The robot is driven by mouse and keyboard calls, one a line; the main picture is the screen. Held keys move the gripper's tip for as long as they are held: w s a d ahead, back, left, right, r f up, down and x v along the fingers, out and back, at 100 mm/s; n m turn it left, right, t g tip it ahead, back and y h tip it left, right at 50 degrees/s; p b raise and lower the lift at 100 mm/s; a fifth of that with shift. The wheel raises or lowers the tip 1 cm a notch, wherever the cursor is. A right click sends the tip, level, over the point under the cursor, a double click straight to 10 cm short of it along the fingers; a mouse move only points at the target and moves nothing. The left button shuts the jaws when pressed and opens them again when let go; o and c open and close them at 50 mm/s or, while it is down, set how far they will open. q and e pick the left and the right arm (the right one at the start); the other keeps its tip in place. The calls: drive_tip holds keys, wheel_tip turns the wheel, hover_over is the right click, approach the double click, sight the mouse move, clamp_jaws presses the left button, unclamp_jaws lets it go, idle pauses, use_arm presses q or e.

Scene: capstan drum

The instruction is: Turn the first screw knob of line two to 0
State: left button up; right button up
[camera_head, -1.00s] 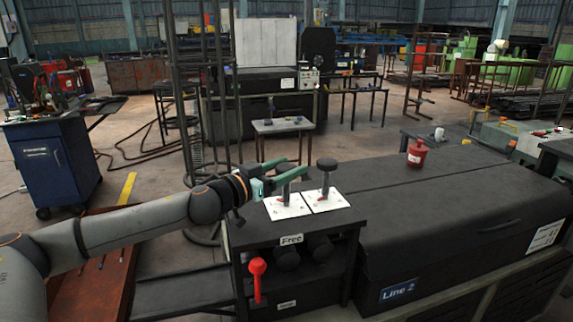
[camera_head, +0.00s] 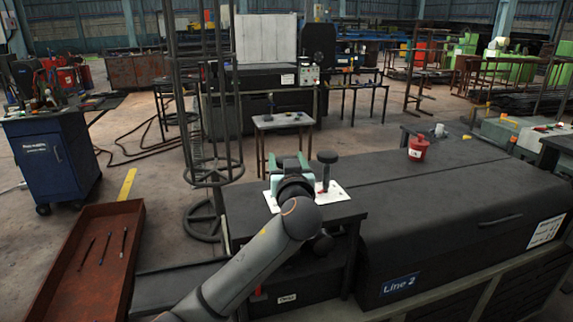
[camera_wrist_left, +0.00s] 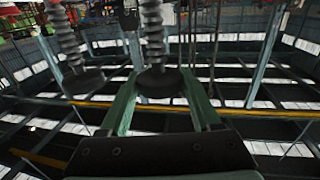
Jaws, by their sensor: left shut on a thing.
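The black table (camera_head: 352,216) beside the Line 2 cover carries white plates (camera_head: 337,192) with two black screw knobs. My left gripper (camera_head: 289,164) is over the left knob, and my wrist hides that knob in the head view. In the left wrist view, the green fingers (camera_wrist_left: 160,100) are shut on this dark round knob (camera_wrist_left: 158,82), below a ribbed grey shaft. The other knob (camera_head: 327,157) stands free just to the right; it also shows in the left wrist view (camera_wrist_left: 83,81), apart from the fingers. The dial marks cannot be read. My right gripper is not in view.
The long black cover with the Line 2 sign (camera_head: 399,286) lies to the right, with a red canister (camera_head: 418,149) on top. A metal cage column (camera_head: 212,130) stands close behind left. A rusty tray (camera_head: 98,255) holds thin rods at left.

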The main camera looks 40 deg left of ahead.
use_arm(q)
drive_tip(key=n+g+y+b, duration=0.1)
drive_tip(key=g, duration=0.1)
drive_tip(key=n+g+y+b, duration=0.1)
drive_tip(key=n+g+y, duration=0.1)
drive_tip(key=shift+w+d+f+n+y, duration=0.1)
drive_tip(key=shift+f+n+y, duration=0.05)
drive_tip(key=shift+n+y, duration=0.15)
drive_tip(key=shift+n+g+y+b, duration=0.3)
drive_tip(key=shift+n+g+b, duration=0.1)
drive_tip(key=shift+g, duration=0.3)
drive_tip(key=shift+n+g+y+b, duration=0.5)
drive_tip(key=shift+n+g, duration=0.3)
drive_tip(key=shift+g, duration=0.4)
drive_tip(key=shift+n+g, duration=0.3)
drive_tip(key=shift+g, duration=0.1)
drive_tip(key=shift+r+g, duration=0.3)
drive_tip(key=o, duration=1.3)
drive_tip(key=shift+f, duration=0.1)
drive_tip(key=shift+o, duration=0.2)
